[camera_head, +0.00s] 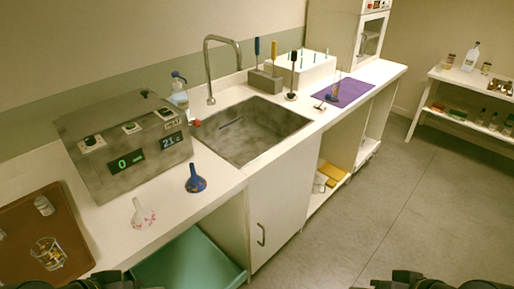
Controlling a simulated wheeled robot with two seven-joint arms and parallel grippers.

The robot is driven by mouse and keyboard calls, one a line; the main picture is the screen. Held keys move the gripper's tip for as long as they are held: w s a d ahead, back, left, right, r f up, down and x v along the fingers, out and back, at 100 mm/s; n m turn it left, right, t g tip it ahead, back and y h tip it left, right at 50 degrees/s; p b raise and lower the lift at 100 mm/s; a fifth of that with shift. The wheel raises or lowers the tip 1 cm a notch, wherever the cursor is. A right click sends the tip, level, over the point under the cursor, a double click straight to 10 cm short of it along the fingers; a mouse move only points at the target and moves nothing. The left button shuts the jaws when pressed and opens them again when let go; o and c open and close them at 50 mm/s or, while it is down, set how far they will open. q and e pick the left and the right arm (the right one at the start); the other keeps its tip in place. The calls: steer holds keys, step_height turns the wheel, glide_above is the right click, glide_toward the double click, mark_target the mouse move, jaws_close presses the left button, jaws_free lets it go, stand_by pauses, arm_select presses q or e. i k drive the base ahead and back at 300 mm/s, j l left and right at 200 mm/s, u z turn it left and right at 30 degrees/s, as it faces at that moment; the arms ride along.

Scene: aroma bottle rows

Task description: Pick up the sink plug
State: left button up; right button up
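I cannot make out a sink plug for certain. The grey metal sink (262,146) is set into the white counter. A dark elongated mark (232,123) shows on its back wall. A small red item (195,123) lies at the sink's back left corner. A small item (320,106) lies on the counter right of the sink; it is too small to name. My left gripper (100,280) and my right gripper (405,280) show only as dark parts at the bottom edge, far from the sink. Their fingers are not clear.
A tall curved faucet (210,70) stands behind the sink. A heater box (128,138) stands left, with a blue flask (195,179) and a pale flask (142,215) in front. A brown tray (65,225) is at far left, a purple mat (350,92) at right. Floor at right is clear.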

mark_target(291, 95)
steer(key=u, duration=0.4)
steer(key=i+l+u, duration=0.15)
steer(key=u, duration=0.2)
steer(key=i+l+u, duration=0.1)
steer(key=l+u, duration=0.6)
steer(key=i, duration=0.05)
